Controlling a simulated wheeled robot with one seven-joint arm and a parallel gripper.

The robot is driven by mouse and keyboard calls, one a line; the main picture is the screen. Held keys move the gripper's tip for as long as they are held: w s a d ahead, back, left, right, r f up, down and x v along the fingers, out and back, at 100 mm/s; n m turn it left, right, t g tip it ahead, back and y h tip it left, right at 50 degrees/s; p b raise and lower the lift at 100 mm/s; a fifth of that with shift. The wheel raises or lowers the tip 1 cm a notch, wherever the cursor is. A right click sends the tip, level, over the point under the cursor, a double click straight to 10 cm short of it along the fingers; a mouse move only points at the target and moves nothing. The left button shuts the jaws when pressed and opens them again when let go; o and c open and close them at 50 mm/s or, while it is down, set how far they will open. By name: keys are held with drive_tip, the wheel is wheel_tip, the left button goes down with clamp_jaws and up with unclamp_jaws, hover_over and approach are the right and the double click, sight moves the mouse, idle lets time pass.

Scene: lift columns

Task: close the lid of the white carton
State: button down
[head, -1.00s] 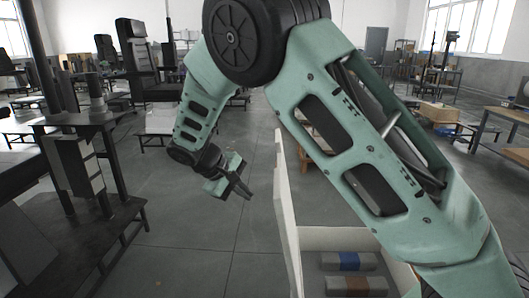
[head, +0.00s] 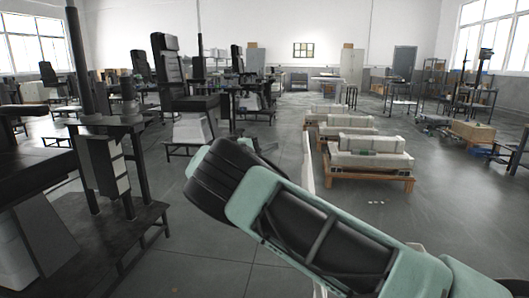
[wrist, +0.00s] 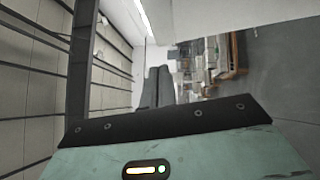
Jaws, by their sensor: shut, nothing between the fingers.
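The white carton's lid (head: 308,162) shows in the head view as a thin upright white panel, seen nearly edge-on behind my arm. The carton's body is almost wholly hidden by my arm, so its inside cannot be seen. In the head view my gripper is hidden. In the wrist view my gripper (wrist: 156,88) has its two dark fingers together, with nothing between them. A broad pale surface (wrist: 245,14) fills the top right of the wrist view; I cannot tell whether it is the lid. Contact between gripper and lid cannot be seen.
Low wooden pallets with long white packages (head: 368,152) stand beyond the arm, to the right of the lid. A dark workbench stand (head: 118,225) is at the left. A black chair-like unit (head: 185,90) stands behind. Grey floor (head: 200,265) is open at front left.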

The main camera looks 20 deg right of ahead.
drive_tip(key=s+d+r, duration=0.1)
drive_tip(key=d, duration=0.6)
drive_tip(key=shift+s+d, duration=0.15)
drive_tip(key=shift+d, duration=0.25)
drive_tip(key=shift+r, duration=0.15)
